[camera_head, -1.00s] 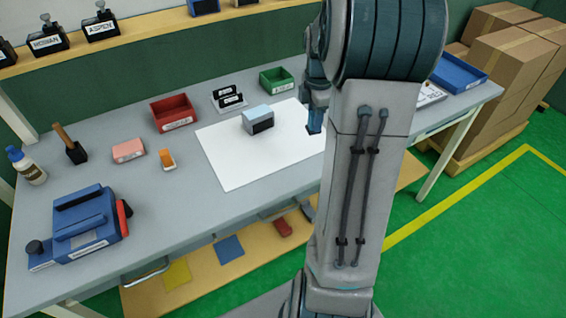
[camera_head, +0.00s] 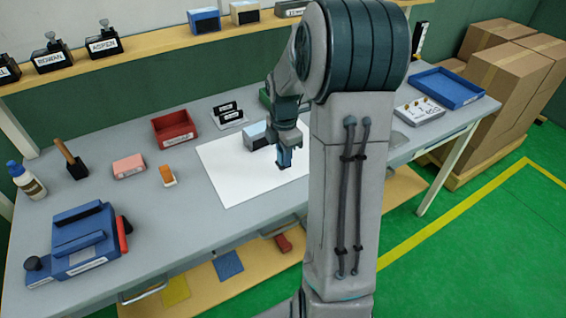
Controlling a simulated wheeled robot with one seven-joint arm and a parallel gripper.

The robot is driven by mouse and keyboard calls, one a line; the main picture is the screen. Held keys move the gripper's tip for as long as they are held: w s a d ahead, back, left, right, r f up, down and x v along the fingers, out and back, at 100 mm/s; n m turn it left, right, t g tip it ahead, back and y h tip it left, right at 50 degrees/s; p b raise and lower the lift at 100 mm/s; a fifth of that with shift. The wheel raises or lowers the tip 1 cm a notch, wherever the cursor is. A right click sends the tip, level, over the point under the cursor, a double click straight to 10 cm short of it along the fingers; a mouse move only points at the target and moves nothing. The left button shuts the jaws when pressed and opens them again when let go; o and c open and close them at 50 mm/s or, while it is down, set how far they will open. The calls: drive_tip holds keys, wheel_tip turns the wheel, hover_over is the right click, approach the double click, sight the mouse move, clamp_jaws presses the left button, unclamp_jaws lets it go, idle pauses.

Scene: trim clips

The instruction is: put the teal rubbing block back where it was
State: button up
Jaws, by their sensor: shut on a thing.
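My gripper (camera_head: 284,159) is over the right part of the white sheet (camera_head: 228,183), in front and to the right of a pale blue-grey block. It is shut on a small blue thing with a dark lower end. I cannot tell whether this is the teal rubbing block, or whether it touches the sheet. The pale blue-grey block (camera_head: 254,136) with a dark front sits on the sheet's back part, partly hidden by my wrist. No other block on the table looks clearly teal.
A red bin (camera_head: 174,131), a pink block (camera_head: 129,166), an orange piece (camera_head: 167,175) and a blue fixture (camera_head: 82,240) stand left of the sheet. A green bin (camera_head: 265,97) is partly hidden behind my arm. A blue tray (camera_head: 448,88) lies at right. The sheet's front left is clear.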

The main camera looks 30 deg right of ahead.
drive_tip(key=shift+f, duration=2.05)
drive_tip(key=shift+f, duration=0.1)
drive_tip(key=shift+f, duration=0.15)
drive_tip(key=o, duration=1)
